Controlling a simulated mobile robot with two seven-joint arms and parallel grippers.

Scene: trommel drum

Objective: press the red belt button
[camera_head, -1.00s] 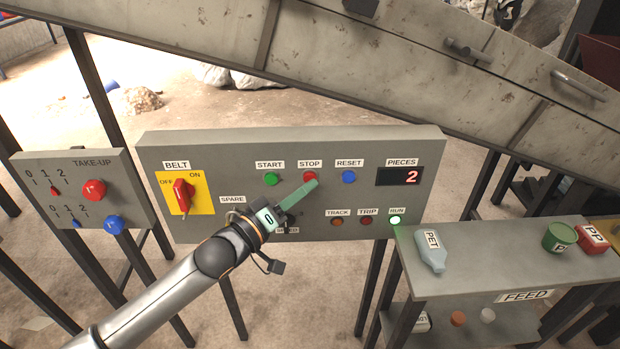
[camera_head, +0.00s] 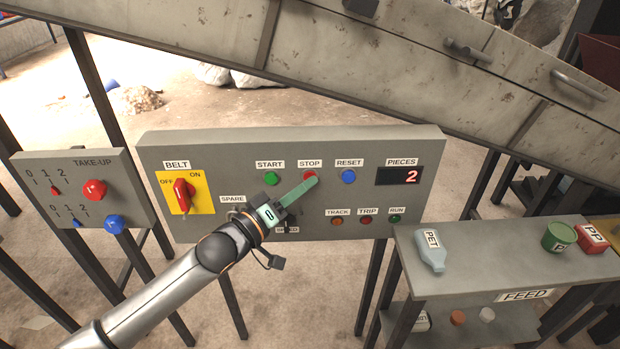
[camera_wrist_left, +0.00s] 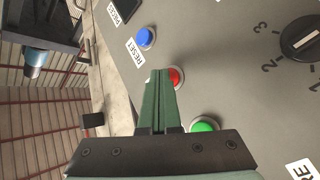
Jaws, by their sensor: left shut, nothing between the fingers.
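The red STOP button (camera_head: 310,177) sits on the grey belt panel (camera_head: 420,150), between the green START button (camera_head: 271,179) and the blue RESET button (camera_head: 349,177). My left gripper (camera_head: 312,181) is shut and empty, its green fingertips at the red button and partly covering it. In the left wrist view the red button (camera_wrist_left: 176,78) shows just beside the fingertips (camera_wrist_left: 160,74); I cannot tell whether they touch. The RUN lamp (camera_head: 395,219) is dark. The PIECES display (camera_head: 399,176) reads 2. My right gripper is not in view.
A red belt switch (camera_head: 183,194) on a yellow plate is at the panel's left. The take-up box (camera_head: 130,190) stands further left. A feed shelf (camera_head: 470,275) with a PET bottle (camera_head: 431,252) is at right. A sloping metal chute (camera_head: 330,55) runs above the panel.

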